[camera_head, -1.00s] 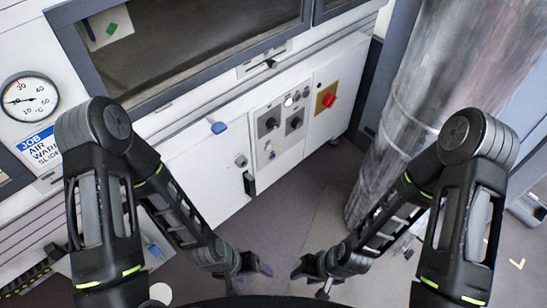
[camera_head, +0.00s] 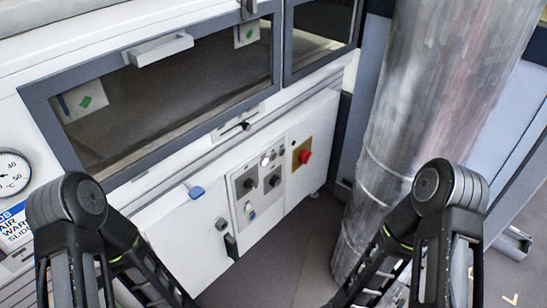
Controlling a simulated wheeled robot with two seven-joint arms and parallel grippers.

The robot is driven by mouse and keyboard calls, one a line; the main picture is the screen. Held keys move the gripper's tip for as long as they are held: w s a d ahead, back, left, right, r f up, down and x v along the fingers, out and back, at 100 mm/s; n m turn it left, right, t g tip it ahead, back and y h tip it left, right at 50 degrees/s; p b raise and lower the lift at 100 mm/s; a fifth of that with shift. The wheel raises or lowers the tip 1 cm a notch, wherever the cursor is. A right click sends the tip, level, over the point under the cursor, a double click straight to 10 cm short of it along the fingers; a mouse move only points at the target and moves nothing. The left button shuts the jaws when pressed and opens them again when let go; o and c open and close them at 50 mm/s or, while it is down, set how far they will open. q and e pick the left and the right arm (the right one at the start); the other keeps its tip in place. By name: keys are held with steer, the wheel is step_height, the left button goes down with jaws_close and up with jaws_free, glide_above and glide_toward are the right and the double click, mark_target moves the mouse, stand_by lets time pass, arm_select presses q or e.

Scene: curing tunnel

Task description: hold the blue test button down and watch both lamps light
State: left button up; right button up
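The control panel (camera_head: 253,186) is on the white cabinet front at the middle of the head view. It carries two dark square knobs, one on the left (camera_head: 250,184) and one on the right (camera_head: 275,181). Small round pale spots (camera_head: 265,161), possibly lamps, sit along its top; I cannot tell whether any is lit. A small bluish-white fitting (camera_head: 249,207) is low on the panel; I cannot tell if it is the test button.
A red knob (camera_head: 305,157) on a yellow plate is right of the panel. A dark latch (camera_head: 231,245) is on the cabinet lower left. A large grey pipe (camera_head: 420,110) stands at the right. A window door with a handle (camera_head: 160,49) is above. Floor before the cabinet is clear.

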stand_by(0.3)
arm_select(q)
jaws_close()
stand_by(0.7)
stand_by(0.9)
